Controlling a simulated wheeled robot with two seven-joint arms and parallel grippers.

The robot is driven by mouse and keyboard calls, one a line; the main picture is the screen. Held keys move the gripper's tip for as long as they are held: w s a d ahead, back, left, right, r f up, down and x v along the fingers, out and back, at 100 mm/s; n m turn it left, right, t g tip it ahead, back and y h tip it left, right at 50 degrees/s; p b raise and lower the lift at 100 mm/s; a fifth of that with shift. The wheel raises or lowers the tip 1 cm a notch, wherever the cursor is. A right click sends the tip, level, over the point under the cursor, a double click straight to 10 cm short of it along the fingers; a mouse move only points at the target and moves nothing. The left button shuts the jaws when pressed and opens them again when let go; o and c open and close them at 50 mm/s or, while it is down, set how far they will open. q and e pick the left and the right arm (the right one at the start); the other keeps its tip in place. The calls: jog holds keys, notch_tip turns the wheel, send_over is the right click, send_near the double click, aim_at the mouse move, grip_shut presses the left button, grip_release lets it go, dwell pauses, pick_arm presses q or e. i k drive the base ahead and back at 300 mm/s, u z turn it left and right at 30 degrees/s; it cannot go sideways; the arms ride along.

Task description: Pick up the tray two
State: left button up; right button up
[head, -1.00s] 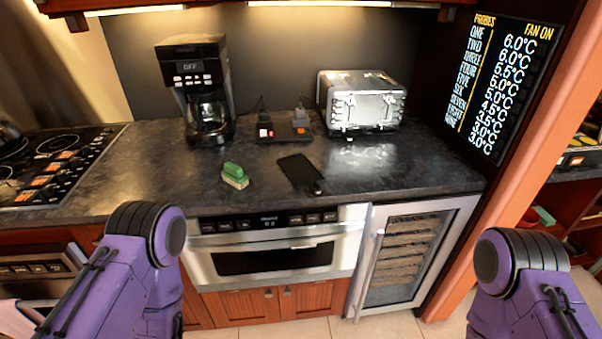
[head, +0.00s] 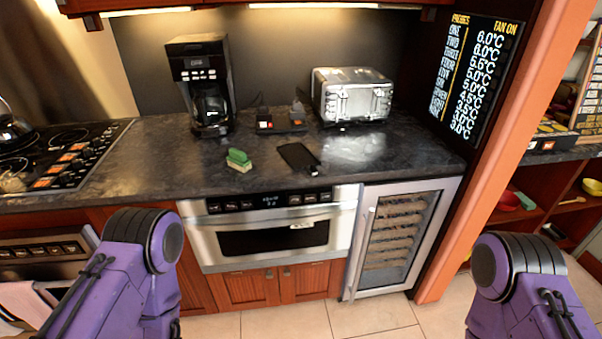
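No thing in the head view can be told for certain as tray two. A flat dark base with two small devices (head: 281,121) stands on the counter between the coffee maker and the toaster; I cannot tell whether it is a tray. The microwave drawer (head: 270,238) below the counter front looks shut. Purple links of my two arms show at the lower left and lower right. Neither gripper shows, so their opening and anything held are hidden.
On the dark counter (head: 340,182) stand a coffee maker (head: 200,72), a toaster (head: 352,97), a green sponge-like block (head: 239,157) and a black slab (head: 298,156). A glass-door cooler (head: 400,236) stands right of the drawer. Tiled floor (head: 290,322) is clear. Shelves are at the right.

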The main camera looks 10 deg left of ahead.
aim_at(296, 156)
jog(key=u, duration=0.05)
jog(key=k, duration=0.8)
jog(key=z, duration=1)
jog(key=i, duration=1.55)
jog(key=u, duration=0.45)
